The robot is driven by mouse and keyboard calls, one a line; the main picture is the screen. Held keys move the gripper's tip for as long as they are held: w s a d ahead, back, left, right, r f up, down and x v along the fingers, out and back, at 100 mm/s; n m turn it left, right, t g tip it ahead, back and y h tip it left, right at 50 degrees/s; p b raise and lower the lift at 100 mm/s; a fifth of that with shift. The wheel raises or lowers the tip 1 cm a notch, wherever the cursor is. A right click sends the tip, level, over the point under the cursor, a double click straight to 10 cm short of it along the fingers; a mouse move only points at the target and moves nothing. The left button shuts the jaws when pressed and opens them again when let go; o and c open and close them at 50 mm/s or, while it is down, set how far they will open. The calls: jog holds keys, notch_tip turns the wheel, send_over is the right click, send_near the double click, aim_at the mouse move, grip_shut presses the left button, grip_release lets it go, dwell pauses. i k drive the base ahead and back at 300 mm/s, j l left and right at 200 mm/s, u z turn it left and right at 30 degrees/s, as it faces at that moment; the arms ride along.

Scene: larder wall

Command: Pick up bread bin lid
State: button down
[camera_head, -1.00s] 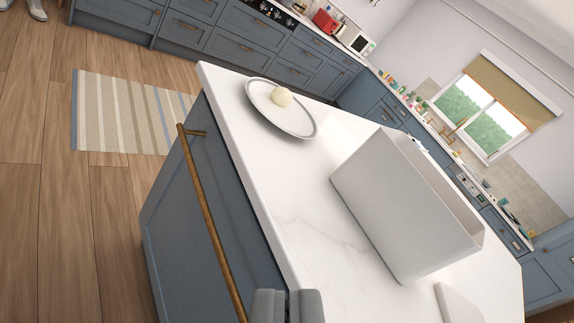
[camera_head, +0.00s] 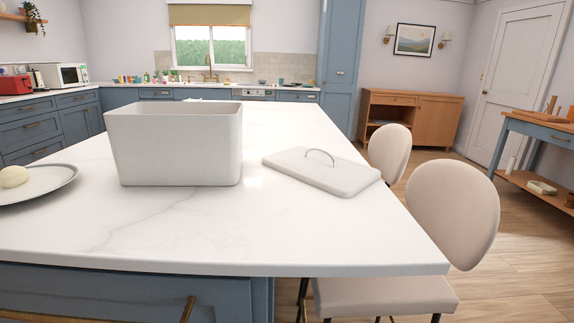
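The bread bin lid (camera_head: 312,174) lies flat on the white marble island top, to the right of the bin. It is a pale rounded rectangle with a thin arched metal handle (camera_head: 321,154) standing up from its middle. The bread bin (camera_head: 180,150) is an open white box standing upright on the island, left of the lid and apart from it. My gripper is not in view now, so its state does not show.
A plate (camera_head: 58,180) with a pale round item (camera_head: 14,176) sits at the island's left. Two cream chairs (camera_head: 453,220) stand along the island's right side. The island top (camera_head: 250,235) in front of the bin and lid is clear.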

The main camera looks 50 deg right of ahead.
aim_at(340, 177)
jog(key=z, duration=1.55)
jog(key=i+l, duration=0.2)
jog(key=l, duration=0.15)
jog(key=i+l, duration=0.25)
jog(key=l, duration=0.15)
jog(key=i+l, duration=0.2)
jog(key=l, duration=0.15)
jog(key=i+l+u, duration=0.1)
jog(key=l, duration=0.25)
jog(key=i+l, duration=0.35)
